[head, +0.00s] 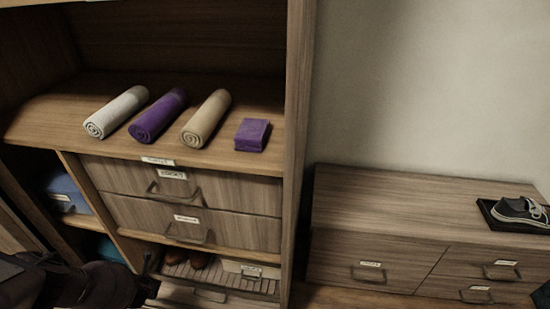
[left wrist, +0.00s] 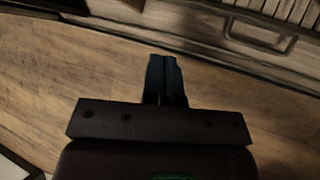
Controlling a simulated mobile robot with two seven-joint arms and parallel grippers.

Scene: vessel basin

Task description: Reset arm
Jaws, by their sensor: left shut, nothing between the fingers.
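My left gripper (left wrist: 165,80) shows in the left wrist view with its two dark fingers together and nothing between them. It is over the wooden floor (left wrist: 85,85), apart from the drawer front at the top of that view. My right gripper is not in view.
A wooden cabinet shelf holds white (head: 116,111), purple (head: 158,115) and beige (head: 206,118) rolls and a folded purple cloth (head: 252,135). Labelled drawers (head: 185,186) are below. A low dresser (head: 400,205) on the right bears a shoe (head: 522,210) on a black tray.

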